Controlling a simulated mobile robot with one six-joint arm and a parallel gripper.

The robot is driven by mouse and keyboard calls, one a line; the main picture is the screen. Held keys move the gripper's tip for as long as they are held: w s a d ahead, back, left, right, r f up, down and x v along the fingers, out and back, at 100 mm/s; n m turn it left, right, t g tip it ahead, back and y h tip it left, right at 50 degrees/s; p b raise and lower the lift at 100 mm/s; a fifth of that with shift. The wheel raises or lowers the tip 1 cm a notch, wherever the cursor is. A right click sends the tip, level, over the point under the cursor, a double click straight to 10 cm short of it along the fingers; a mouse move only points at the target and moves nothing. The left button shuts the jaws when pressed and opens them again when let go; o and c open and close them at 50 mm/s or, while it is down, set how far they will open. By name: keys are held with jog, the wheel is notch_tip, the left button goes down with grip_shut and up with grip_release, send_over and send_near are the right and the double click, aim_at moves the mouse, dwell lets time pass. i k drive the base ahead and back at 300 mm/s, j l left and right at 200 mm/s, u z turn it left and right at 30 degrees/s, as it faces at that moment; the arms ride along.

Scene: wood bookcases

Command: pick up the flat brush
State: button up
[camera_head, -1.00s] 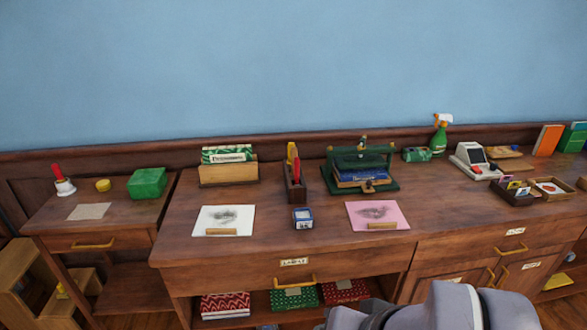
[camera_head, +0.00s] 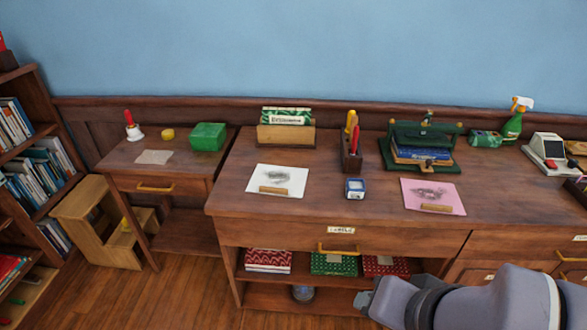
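I cannot single out a flat brush for certain. A narrow dark wood holder (camera_head: 352,159) stands upright on the wide desk and has upright red and yellow handles (camera_head: 352,128) in it; they are too small to identify. My gripper (camera_head: 366,299) is at the lower right, in front of the desk's open lower shelf and well below the desk top. Its fingers are small and dark here, and I cannot see whether they are open or shut. No object shows in it.
The wide desk (camera_head: 235,192) bears a white sheet (camera_head: 278,176), a pink sheet (camera_head: 445,190), a small blue-and-white box (camera_head: 355,188) and a green press (camera_head: 425,160). A bookcase (camera_head: 42,120) and step stool (camera_head: 85,208) stand left. The floor (camera_head: 165,290) at front left is clear.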

aim_at(354, 119)
jog(key=i+u, duration=0.15)
jog(key=i, duration=0.35)
jog(key=i+l+u, duration=0.1)
jog(key=i, duration=0.45)
jog(key=i+l+u, duration=0.15)
jog(key=i, duration=0.35)
